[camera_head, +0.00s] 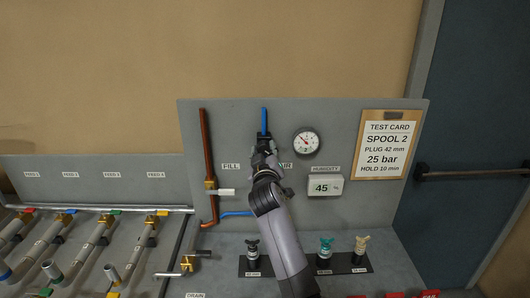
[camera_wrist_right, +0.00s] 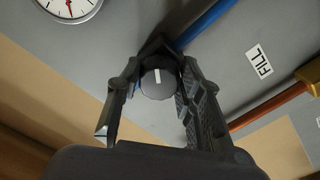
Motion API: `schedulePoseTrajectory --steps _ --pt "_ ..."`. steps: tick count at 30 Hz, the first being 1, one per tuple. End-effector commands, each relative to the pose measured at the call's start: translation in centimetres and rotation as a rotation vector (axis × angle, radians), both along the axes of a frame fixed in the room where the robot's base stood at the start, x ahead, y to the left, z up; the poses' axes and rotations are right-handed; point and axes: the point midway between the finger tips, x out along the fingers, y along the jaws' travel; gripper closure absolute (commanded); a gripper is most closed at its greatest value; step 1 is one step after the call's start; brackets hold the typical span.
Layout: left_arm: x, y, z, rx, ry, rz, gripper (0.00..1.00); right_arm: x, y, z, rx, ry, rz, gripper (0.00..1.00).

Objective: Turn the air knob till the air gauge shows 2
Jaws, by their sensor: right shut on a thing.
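The air gauge (camera_head: 306,140) is a round white dial on the grey panel; its small needle reading is too fine to tell. Part of the gauge also shows at the top left of the right wrist view (camera_wrist_right: 68,8), with a red needle. The air knob (camera_wrist_right: 157,84) is a dark round knob with a white mark, between the fingers of my right gripper (camera_wrist_right: 158,68). In the head view my right gripper (camera_head: 264,146) covers the knob, below the blue pipe (camera_head: 264,120) and left of the gauge. It is shut on the knob. My left gripper is not in view.
A copper pipe with a white-handled FILL valve (camera_head: 222,192) stands left of my right arm. A humidity display (camera_head: 325,186) reads 45. A test card (camera_head: 388,145) hangs at right.

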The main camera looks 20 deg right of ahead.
Motion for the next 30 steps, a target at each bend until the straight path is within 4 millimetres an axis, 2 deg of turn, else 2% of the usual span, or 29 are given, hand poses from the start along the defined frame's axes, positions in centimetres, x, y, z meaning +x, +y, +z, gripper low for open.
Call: schedulePoseTrajectory --steps 2,3,11,22,30 --pt "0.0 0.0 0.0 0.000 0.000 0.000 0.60 0.0 0.1 0.2 0.000 -0.004 0.002 0.94" --pt "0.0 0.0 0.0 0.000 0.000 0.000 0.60 0.0 0.1 0.2 0.001 -0.004 0.002 0.64" --pt "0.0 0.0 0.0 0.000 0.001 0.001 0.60 0.0 0.1 0.1 0.001 -0.002 0.001 0.47" --pt "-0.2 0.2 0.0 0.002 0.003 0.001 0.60 -0.4 0.2 0.0 0.003 -0.001 0.001 0.46" --pt "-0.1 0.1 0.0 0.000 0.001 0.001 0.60 -4.0 1.2 -0.1 0.005 -0.001 0.002 0.46"
